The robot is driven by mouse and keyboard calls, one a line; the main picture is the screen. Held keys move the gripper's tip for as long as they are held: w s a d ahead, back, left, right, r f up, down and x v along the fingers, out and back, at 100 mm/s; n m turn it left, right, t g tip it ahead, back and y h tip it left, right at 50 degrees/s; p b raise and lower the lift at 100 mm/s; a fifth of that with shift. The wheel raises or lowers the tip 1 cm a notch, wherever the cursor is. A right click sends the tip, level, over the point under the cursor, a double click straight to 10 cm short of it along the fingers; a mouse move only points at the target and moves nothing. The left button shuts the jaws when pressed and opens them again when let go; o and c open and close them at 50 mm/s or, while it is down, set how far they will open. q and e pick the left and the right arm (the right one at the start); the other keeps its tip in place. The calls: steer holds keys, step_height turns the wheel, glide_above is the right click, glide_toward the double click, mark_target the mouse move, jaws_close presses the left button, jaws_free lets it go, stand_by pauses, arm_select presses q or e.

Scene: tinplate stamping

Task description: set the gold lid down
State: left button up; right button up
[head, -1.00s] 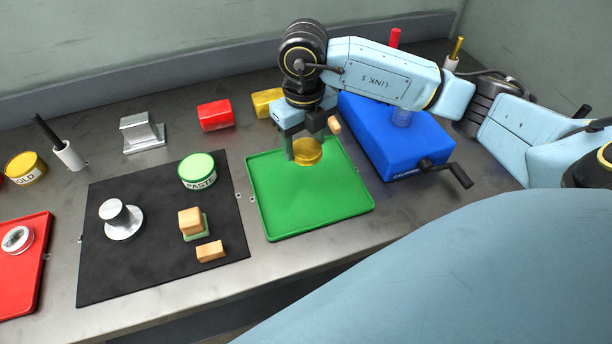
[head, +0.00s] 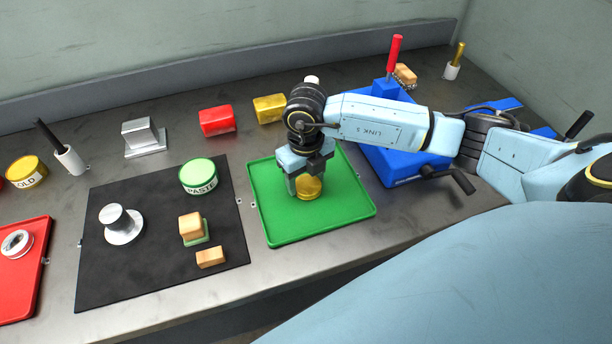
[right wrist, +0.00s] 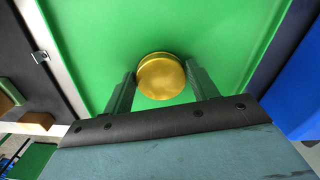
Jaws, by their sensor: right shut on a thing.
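The gold lid (head: 309,187) is a small round disc, low over or on the green tray (head: 315,226); I cannot tell whether it touches the tray floor. My right gripper (head: 306,180) is shut on the lid from above. In the right wrist view the lid (right wrist: 161,78) lies between the two fingertips of the gripper (right wrist: 160,74), with bare green tray (right wrist: 200,25) around it. In the head view the fingers hide part of the lid. My left gripper is not in view.
Left of the tray, a black mat (head: 150,265) holds a paste tin (head: 198,176), a silver knobbed piece (head: 121,224) and wooden blocks (head: 210,257). A blue press (head: 395,165) with a crank stands close on the right. Red (head: 217,121) and yellow (head: 269,109) blocks are behind. The tray's front is clear.

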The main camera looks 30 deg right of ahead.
mark_target(306, 182)
steer(key=shift+f, duration=0.15)
steer(key=o, duration=1)
steer(key=shift+c, duration=0.2)
steer(key=shift+r, duration=0.4)
step_height(306, 182, up, 12)
steer(key=shift+f, duration=0.2)
